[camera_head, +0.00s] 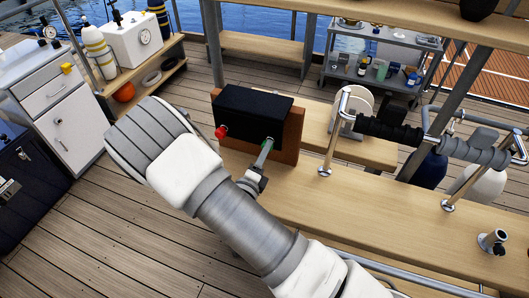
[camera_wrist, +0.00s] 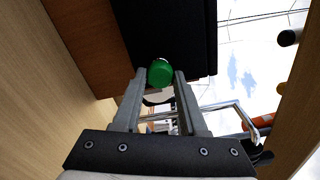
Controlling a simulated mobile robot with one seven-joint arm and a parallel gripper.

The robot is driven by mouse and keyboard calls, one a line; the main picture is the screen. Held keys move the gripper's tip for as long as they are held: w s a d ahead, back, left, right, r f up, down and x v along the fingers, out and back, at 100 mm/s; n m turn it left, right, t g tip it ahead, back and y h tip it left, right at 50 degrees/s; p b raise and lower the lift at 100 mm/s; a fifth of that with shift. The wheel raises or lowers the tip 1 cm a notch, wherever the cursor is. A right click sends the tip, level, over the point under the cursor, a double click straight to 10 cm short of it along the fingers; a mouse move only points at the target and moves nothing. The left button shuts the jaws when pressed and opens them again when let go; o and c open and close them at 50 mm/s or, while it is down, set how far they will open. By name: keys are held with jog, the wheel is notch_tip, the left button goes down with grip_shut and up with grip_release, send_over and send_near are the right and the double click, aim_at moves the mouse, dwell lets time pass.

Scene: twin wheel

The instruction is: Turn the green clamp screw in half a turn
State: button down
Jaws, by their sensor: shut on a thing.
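The green clamp screw (camera_wrist: 160,73) is a round green knob on the front of a black box (camera_head: 250,112). In the wrist view it sits between the tips of my gripper (camera_wrist: 160,82), one finger on each side, and the gripper is shut on it. In the head view only a bit of green (camera_head: 268,143) shows at the fingertips of my gripper (camera_head: 264,155). The mark or angle of the screw cannot be made out.
A red knob (camera_head: 221,132) sits on the same box, left of the green screw. The box is fixed to a brown wooden block (camera_head: 293,133) by a wooden bench (camera_head: 380,190). Metal rails with black grips (camera_head: 390,130) stand to the right.

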jog(key=m+b, duration=1.9)
jog(key=m, duration=0.6)
jog(key=shift+a+f, duration=0.1)
jog(key=shift+m, duration=0.3)
jog(key=shift+c, duration=2.2)
grip_release()
jog(key=v, duration=1.7)
jog(key=shift+s, duration=0.25)
